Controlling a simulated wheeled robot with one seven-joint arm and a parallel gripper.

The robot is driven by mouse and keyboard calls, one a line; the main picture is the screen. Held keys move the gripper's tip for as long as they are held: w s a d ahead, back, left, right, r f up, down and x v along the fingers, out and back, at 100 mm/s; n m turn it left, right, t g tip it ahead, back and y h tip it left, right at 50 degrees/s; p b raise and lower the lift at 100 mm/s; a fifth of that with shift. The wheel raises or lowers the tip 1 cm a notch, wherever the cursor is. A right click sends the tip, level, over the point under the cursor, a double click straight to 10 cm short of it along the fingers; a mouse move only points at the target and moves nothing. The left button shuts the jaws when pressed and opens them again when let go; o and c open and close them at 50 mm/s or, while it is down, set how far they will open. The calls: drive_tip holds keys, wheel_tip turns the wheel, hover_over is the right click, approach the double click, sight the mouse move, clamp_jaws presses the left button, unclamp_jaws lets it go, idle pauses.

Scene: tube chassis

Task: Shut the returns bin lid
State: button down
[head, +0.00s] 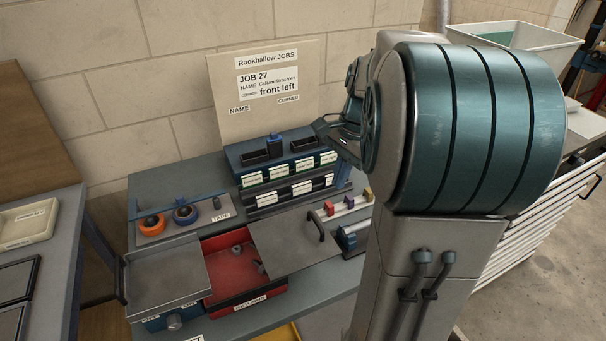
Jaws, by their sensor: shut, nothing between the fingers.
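The returns bin (246,299) is a red box with a white label on its front, at the front of the bench. Its red inside is exposed, with a few small dark grey parts in it. A flat grey lid (286,247) with a dark bar handle (322,226) lies to the right of the opening, leaving most of the bin uncovered. My gripper (323,127) is above and behind the lid, near the right end of the labelled rack, well apart from the handle. It is shut and empty, and partly hidden by my arm.
A blue box with a grey tray-like top (166,275) stands directly left of the bin. Behind are tape rolls (185,213), a labelled drawer rack (284,170) and a job board (262,92). Small coloured blocks (349,201) sit right of the lid. My arm hides the bench's right side.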

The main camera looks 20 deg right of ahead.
drive_tip(key=w+d+m, duration=0.1)
drive_tip(key=d+m, duration=0.1)
drive_tip(key=d, duration=0.1)
drive_tip(key=p, duration=0.2)
hover_over(323, 226)
drive_tip(key=shift+m+y, duration=0.3)
drive_tip(key=shift+d+f, duration=0.1)
drive_tip(key=shift+f, duration=4.8)
